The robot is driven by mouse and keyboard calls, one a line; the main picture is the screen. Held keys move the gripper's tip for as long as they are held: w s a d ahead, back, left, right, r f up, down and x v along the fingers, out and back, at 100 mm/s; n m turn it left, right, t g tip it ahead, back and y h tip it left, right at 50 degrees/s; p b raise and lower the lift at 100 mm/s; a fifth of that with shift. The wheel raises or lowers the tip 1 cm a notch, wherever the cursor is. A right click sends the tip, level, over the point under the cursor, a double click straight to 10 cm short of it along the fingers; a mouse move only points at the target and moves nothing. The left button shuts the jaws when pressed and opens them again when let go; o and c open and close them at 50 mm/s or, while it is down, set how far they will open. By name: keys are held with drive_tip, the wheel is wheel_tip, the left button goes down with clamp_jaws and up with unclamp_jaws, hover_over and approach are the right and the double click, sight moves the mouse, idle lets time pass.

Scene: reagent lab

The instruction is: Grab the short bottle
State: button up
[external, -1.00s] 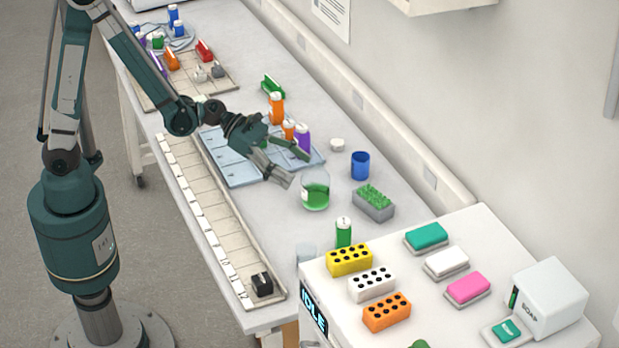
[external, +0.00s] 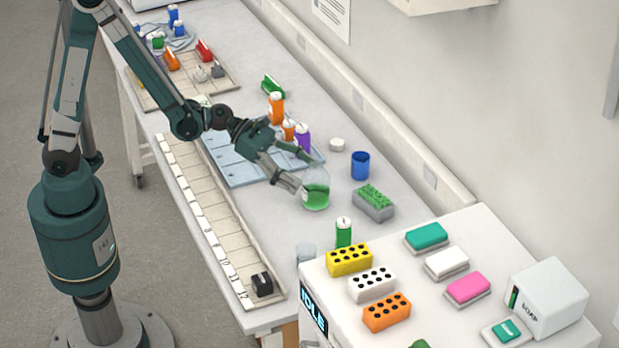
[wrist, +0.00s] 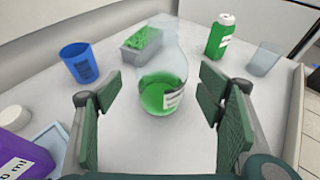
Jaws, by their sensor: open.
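A clear flask with green liquid (external: 316,198) stands upright on the bench. In the wrist view the flask (wrist: 160,97) appears ahead of and between my open fingers, with no clear contact. My gripper (external: 302,171) is open and empty, just left of and above the flask. A white-capped green bottle (external: 344,234) stands nearer the front; it also shows at upper right in the wrist view (wrist: 219,38). A purple bottle (external: 303,139) and two orange bottles, one (external: 276,108) behind the other (external: 289,130), stand behind my gripper. I cannot tell which is the short bottle.
A blue cup (external: 360,166) and a grey box with green contents (external: 373,203) stand right of the flask. A clear beaker (external: 306,252) is near the green bottle. A numbered strip (external: 203,213) runs along the bench's left edge. A white cap (external: 337,144) lies behind.

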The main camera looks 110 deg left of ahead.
sight(328, 191)
drive_tip(key=b+x, duration=0.1)
drive_tip(key=x, duration=0.2)
drive_tip(key=shift+w+d+f, duration=0.1)
drive_tip(key=shift+d+f, duration=0.05)
drive_tip(key=shift+f, duration=0.05)
drive_tip(key=shift+x, duration=0.95)
drive_tip(key=shift+r, duration=0.1)
drive_tip(key=shift+c, duration=0.2)
drive_tip(key=c, duration=1.1)
